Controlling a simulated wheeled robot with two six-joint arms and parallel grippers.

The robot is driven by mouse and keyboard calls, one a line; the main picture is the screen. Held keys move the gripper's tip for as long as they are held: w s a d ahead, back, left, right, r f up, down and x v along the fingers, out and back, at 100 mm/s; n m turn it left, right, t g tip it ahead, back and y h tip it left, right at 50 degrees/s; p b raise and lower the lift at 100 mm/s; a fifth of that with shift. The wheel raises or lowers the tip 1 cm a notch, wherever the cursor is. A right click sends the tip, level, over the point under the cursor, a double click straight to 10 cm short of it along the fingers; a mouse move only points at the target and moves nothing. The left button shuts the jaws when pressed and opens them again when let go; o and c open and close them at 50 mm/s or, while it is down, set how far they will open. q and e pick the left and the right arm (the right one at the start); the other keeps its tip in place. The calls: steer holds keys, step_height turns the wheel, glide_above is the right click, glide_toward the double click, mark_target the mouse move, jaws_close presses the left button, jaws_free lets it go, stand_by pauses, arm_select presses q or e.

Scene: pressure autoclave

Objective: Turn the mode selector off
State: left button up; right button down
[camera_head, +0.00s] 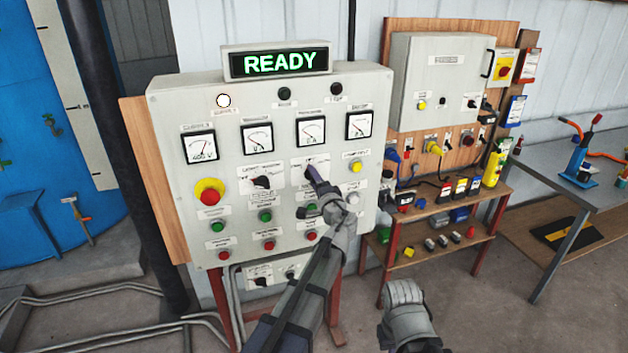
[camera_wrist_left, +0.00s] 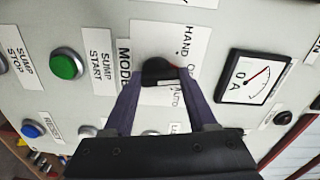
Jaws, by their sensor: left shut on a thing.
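In the left wrist view the mode selector (camera_wrist_left: 158,71) sits between the two purple fingers, by the words HAND and AUTO. My left gripper (camera_head: 316,176) is shut on it, and in the head view it covers most of the knob. Which mark the knob points to is hard to tell. My right gripper is not in view; only a grey part of my right arm shows at the bottom.
A green READY display (camera_head: 278,62) tops the panel. Several push buttons lie below. In the left wrist view a green button (camera_wrist_left: 66,65) and a meter (camera_wrist_left: 250,77) flank the knob.

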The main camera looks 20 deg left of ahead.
arm_select(q)
steer(key=shift+m, duration=0.8)
steer(key=o, duration=1.4)
steer(key=shift+c, duration=0.2)
steer(key=v, duration=0.8)
steer(key=shift+w, duration=0.1)
